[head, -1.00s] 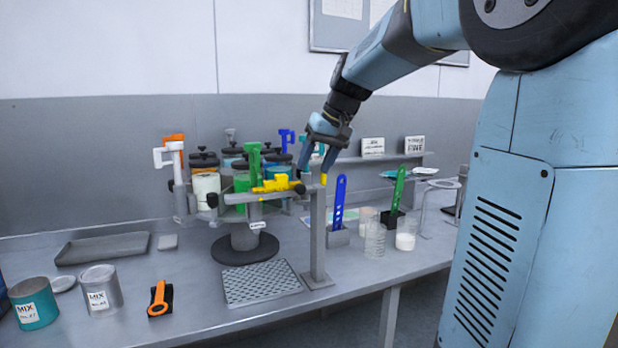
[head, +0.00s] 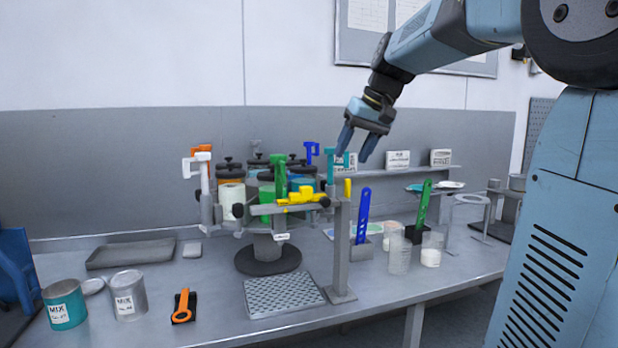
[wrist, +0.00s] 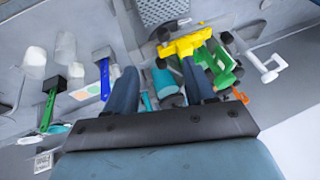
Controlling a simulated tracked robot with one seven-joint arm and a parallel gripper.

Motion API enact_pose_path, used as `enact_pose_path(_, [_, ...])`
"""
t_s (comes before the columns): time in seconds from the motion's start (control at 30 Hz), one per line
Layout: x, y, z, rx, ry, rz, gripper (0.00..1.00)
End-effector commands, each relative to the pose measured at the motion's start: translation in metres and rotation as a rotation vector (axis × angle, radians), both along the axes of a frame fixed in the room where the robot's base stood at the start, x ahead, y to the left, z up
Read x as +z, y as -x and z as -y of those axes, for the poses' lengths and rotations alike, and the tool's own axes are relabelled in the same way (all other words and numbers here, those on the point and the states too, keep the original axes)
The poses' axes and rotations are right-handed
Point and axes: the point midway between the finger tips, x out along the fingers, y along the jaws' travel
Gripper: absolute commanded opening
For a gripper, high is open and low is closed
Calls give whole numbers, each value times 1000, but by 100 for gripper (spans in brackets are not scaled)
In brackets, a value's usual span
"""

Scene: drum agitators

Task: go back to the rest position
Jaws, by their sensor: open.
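My gripper (head: 362,141) is open and empty, raised above the right side of the drum carousel in the head view. Its two fingers also show in the wrist view (wrist: 157,88), with nothing between them but the bench scene beyond. The carousel (head: 268,256) stands on a round dark base and carries several lidded drums with coloured handles. A yellow clamp (head: 303,196) sits on the arm of a grey post (head: 341,255) in front of it; it also shows in the wrist view (wrist: 184,45). The gripper is apart from all of these.
A perforated plate (head: 284,295), an orange tool (head: 183,306), a teal can (head: 63,303) and a grey can (head: 128,294) stand at the front left. Blue (head: 363,215) and green (head: 423,206) scoops stand in holders to the right, near clear beakers. The air around the gripper is free.

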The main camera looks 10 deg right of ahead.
Motion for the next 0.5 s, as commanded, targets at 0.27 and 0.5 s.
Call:
enact_pose_path(0.27, [-18,39,-10,-19,32,6,54])
enact_pose_path(0.5, [-63,112,-24,-53,107,28,54])
